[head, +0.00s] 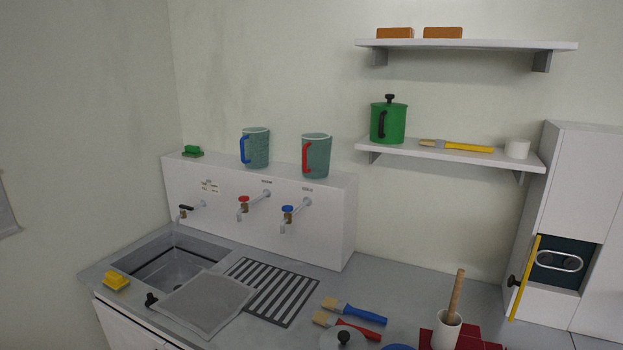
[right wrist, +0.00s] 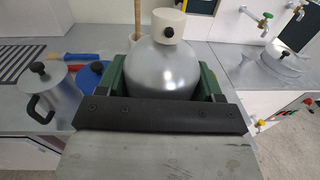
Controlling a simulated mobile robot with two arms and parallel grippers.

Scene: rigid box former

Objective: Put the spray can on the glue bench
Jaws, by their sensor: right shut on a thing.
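My right gripper (right wrist: 163,80) shows in the right wrist view, its green fingers on both sides of a silver, round-shouldered can with a white cap, which I take for the spray can (right wrist: 165,62). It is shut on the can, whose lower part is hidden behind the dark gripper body. In that view the can appears in front of a grey worktop (right wrist: 55,128); I cannot tell whether it touches it. The grey worktop in the head view (head: 420,283) holds a sink and brushes. No label shows which surface is the glue bench. My left gripper is in neither view.
Beside the can are a lidded metal pot (right wrist: 55,92) and a blue item (right wrist: 90,74). Taps (head: 290,213) stick out over the drain. Shelves (head: 450,152) hang above.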

